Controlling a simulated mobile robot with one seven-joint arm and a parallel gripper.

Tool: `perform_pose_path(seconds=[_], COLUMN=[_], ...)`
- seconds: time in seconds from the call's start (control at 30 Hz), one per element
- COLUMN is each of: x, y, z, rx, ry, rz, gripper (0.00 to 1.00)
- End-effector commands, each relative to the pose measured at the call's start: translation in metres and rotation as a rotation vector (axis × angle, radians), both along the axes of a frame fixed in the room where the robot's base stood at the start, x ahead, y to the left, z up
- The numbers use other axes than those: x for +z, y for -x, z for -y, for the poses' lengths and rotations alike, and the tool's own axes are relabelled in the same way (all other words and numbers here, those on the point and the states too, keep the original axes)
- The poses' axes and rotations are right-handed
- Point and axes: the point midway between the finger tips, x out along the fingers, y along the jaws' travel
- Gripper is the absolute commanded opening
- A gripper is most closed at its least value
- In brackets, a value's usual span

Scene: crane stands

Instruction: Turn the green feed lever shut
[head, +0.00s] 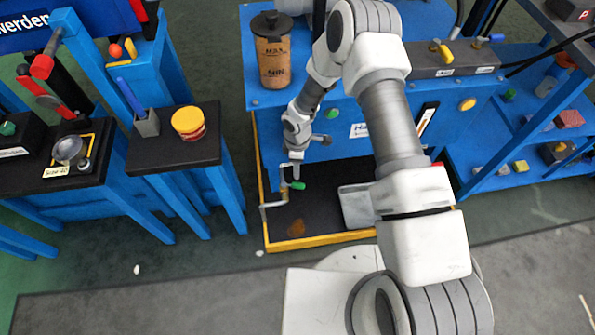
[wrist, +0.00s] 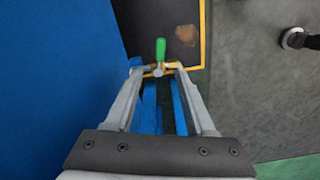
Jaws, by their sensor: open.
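The green feed lever (head: 298,185) shows in the head view below my gripper, above the dark yellow-edged tray area. In the wrist view the green lever (wrist: 160,48) points away from me, just beyond the fingertips. A small metal fitting at its base (wrist: 158,70) lies between the tips. My gripper (head: 292,163) points downward beside the blue stand. In the wrist view my gripper (wrist: 157,69) is open, with one finger on each side of the fitting. Whether the fingers touch it I cannot tell.
The blue stand (wrist: 60,70) is close on the left in the wrist view. A brown canister (head: 272,62) stands on top of it. A thin grey pipe (head: 274,204) runs beside the lever. A small table with a yellow-topped red button (head: 188,121) stands left, across a floor gap.

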Motion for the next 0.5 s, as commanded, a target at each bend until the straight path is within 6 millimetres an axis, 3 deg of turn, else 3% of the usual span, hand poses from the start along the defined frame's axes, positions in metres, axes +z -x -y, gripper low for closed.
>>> perform_pose_path(seconds=[0.03,0.2,0.5], x=[0.017,0.046,0.062], y=[-0.001,0.0,0.0], z=[0.0,0.0,0.0], rx=[-0.001,0.001,0.001], ry=[0.0,0.0,0.001], rz=[0.001,0.001,-0.001], gripper=[0.55,0.55,0.55])
